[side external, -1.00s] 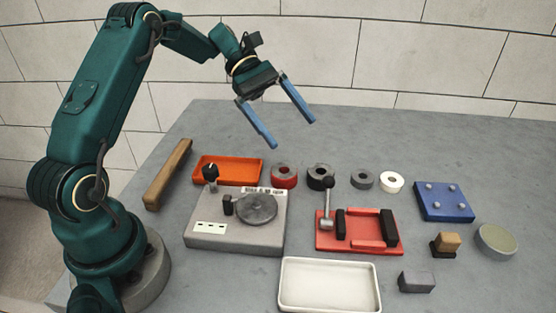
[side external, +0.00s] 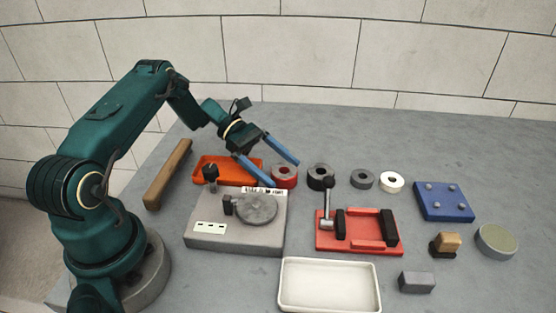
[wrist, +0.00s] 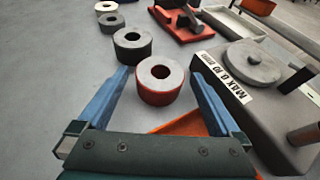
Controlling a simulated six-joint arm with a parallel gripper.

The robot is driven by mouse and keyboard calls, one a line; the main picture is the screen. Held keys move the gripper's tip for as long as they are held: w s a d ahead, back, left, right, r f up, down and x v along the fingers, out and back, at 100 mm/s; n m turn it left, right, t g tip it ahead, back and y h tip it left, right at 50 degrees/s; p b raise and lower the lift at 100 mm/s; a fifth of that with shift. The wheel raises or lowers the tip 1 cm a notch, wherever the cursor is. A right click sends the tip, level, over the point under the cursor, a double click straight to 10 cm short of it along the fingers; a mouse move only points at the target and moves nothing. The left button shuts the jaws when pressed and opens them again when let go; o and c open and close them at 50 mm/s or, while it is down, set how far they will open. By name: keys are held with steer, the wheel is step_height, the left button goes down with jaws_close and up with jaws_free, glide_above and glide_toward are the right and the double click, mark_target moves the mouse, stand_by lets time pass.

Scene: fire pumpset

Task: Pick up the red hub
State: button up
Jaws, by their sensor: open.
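The red hub (side external: 284,177) is a short ring with a grey top, a dark centre hole and a red side. It stands on the table just right of the orange tray (side external: 208,163). In the wrist view the red hub (wrist: 160,81) sits ahead, in line with the space between the fingertips. My gripper (side external: 284,173) is open, with two blue fingers pointing down and to the right. In the wrist view my gripper (wrist: 160,75) shows its fingers apart, one on each side of the hub's near edge. Nothing is between them that I can see being held.
A black hub (side external: 320,176), a grey ring (side external: 362,179) and a white ring (side external: 391,182) stand in a row to the right. The grey machine (side external: 235,237) with a round disc lies close in front. A red fixture (side external: 360,245) and a white tray (side external: 330,307) are nearer the camera.

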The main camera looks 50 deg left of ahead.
steer(key=shift+d+f, duration=0.1)
steer(key=shift+d, duration=0.1)
jaws_close()
steer(key=shift+w, duration=0.1)
